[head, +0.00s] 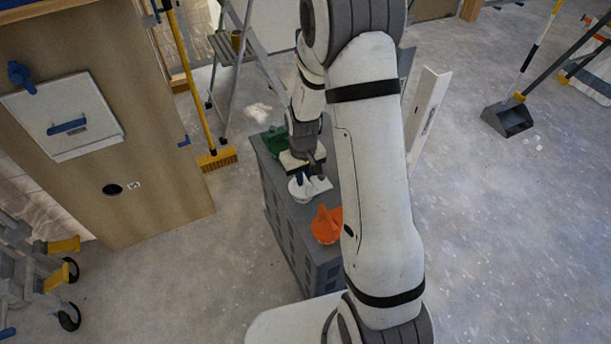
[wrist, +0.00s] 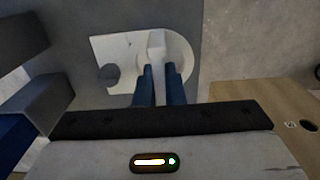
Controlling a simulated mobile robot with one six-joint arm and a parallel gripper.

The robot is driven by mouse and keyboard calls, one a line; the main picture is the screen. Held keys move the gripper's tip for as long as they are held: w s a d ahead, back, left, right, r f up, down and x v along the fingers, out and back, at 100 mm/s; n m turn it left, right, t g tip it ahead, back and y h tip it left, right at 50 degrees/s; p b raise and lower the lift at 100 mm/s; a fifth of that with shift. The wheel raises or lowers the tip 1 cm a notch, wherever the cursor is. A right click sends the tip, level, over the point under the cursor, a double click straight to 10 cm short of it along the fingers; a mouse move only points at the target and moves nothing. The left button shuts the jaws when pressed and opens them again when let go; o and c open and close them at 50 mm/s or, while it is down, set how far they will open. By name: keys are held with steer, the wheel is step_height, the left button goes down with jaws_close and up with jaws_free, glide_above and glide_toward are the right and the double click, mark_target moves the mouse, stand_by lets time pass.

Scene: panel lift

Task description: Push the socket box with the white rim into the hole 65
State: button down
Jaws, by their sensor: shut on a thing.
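The white-rimmed socket box (head: 311,189) is on or just above the top of the grey cabinet in the head view. In the wrist view its white upper part (wrist: 156,45) sits between the blue fingertips. My gripper (head: 303,178) points down at it, and its blue fingers (wrist: 159,72) are shut on this white part. I cannot tell whether the box touches the cabinet top. The dark round hole (head: 112,189) is in the upright wooden panel (head: 165,150) at the left, with a small label beside it, too small to read. The hole (wrist: 306,125) also shows at the wrist view's right.
The grey cabinet (head: 302,250) also carries an orange piece (head: 327,224) and a green piece (head: 272,141). A white hatch (head: 62,108) is on the wooden panel. A yellow broom (head: 217,158), a stepladder (head: 236,50) and a wheeled frame (head: 40,262) stand around. The floor between panel and cabinet is clear.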

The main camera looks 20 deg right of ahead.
steer(key=shift+f, duration=0.2)
steer(key=c, duration=1.5)
jaws_free()
steer(key=shift+r, duration=0.15)
